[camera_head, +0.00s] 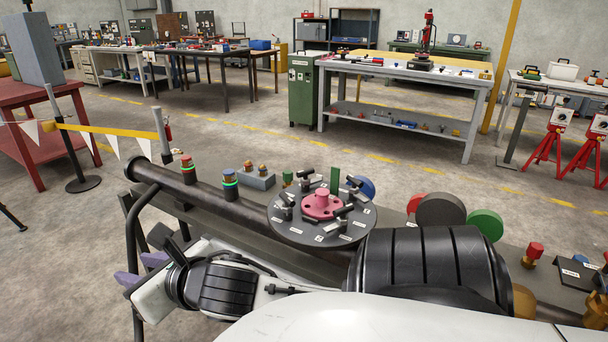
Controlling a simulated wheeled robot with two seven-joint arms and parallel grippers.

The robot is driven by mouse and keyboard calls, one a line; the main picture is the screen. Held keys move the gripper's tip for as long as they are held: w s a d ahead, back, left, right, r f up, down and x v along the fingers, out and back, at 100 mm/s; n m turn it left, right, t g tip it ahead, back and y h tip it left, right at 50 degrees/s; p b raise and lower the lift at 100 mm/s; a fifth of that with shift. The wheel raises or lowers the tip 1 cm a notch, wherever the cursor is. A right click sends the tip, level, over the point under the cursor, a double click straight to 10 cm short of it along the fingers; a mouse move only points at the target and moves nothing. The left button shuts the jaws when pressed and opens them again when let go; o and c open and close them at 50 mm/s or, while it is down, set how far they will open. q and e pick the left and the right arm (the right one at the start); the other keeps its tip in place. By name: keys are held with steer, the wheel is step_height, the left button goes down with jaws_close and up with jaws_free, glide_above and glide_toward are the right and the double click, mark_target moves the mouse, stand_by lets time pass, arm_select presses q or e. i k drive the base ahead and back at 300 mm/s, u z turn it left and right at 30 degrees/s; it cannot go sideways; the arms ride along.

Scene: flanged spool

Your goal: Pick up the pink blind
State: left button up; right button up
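The pink blind (322,203) is a round pink plate with a raised knob. It sits at the middle of a dark round disc (300,236), with several black and grey clamp-like pieces around it. My arm's white and black links lie across the foreground, in front of the bench.
A dark pipe (218,195) runs along the bench, with ringed posts (230,185) left of the disc. A green upright piece (334,180) stands behind the blind. Grey (441,210) and green (486,224) round parts stand to the right. A rope barrier with pennants is at left.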

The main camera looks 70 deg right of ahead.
mark_target(320, 205)
steer(key=k, duration=0.45)
steer(key=z, duration=1.25)
steer(key=i, duration=0.5)
steer(key=u, duration=0.05)
